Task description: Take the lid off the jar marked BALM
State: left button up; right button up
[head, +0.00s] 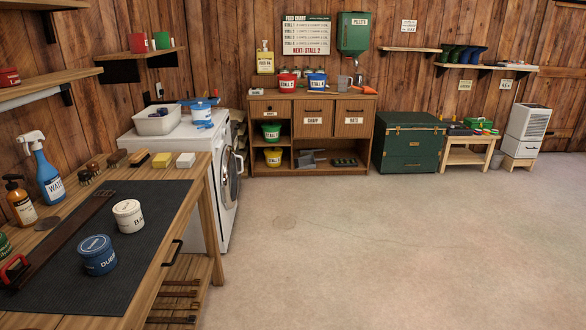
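A white jar (129,220) with a pale lid (126,208) stands upright on the dark mat (160,205) on the workbench at the left. Its label shows only "BA" before curving out of sight. The lid sits on the jar. A blue jar (98,260) with a blue lid, its label reading "DUB" in part, stands on the mat nearer to me. Neither of my grippers shows in the head view.
A leather strap (70,240) lies along the mat left of the jars. A blue spray bottle (47,175) and an amber pump bottle (20,203) stand behind it. Brushes (90,170) and blocks line the bench's back. The floor (350,240) right of the bench is clear.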

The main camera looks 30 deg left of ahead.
aim_at(133, 222)
jog(key=i+l+u, duration=0.2)
jog(key=i, duration=0.35)
jog(key=i+u, duration=0.25)
jog(key=i, duration=0.25)
jog(key=i+l+u, duration=0.1)
jog(key=u, duration=0.35)
jog(key=i+l+u, duration=0.25)
jog(key=u, duration=0.2)
jog(key=i+l+u, duration=0.2)
jog(key=u, duration=0.3)
jog(key=i+l+u, duration=0.1)
jog(key=l+u, duration=0.6)
jog(key=u, duration=0.2)
jog(key=l+u, duration=0.45)
jog(key=i+j, duration=0.05)
